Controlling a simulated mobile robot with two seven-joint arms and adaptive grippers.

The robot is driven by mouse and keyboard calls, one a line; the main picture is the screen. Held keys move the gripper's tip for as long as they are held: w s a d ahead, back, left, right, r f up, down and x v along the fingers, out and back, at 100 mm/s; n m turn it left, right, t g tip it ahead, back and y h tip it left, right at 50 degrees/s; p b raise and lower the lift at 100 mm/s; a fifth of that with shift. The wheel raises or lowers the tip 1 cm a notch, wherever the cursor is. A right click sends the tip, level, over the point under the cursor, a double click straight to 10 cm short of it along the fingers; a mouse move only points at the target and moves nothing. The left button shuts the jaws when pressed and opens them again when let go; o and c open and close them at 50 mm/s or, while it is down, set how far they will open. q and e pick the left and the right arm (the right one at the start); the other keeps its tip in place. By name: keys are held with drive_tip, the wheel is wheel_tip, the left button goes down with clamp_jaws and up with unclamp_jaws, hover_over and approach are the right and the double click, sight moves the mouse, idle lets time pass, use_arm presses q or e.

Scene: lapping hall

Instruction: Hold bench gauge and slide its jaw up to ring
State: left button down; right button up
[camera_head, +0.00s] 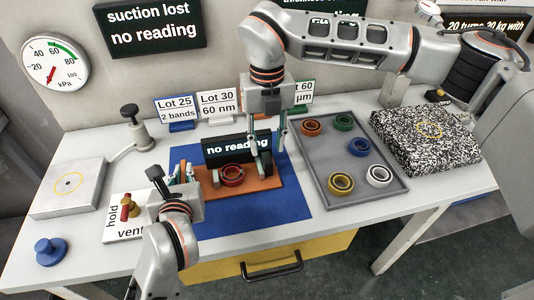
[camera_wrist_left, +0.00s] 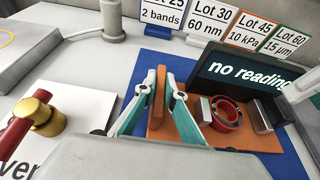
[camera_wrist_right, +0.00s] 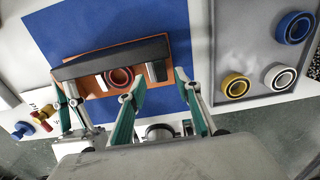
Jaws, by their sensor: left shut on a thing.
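The bench gauge has an orange base (camera_head: 210,188), a black display (camera_head: 237,148) reading "no reading", and a red ring (camera_head: 232,174) on top. My left gripper (camera_wrist_left: 160,76) is shut on the gauge's upright orange plate at its left end. The grey sliding jaw (camera_wrist_right: 158,70) stands right of the ring, with a small gap between them. A fixed block (camera_wrist_left: 204,108) stands at the ring's left side. My right gripper (camera_wrist_right: 160,75) is open, its fingers apart on either side of the sliding jaw; contact cannot be told.
The gauge lies on a blue mat (camera_head: 291,201). A grey tray (camera_head: 327,186) with several coloured rings stands to the right, beside a speckled block (camera_head: 424,143). Lot signs (camera_head: 216,105) stand behind. A hold/vent plate with a red lever (camera_head: 125,207) is at the left.

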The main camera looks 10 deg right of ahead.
sight(267, 158)
drive_tip(key=shift+f, duration=2.15)
clamp_jaws()
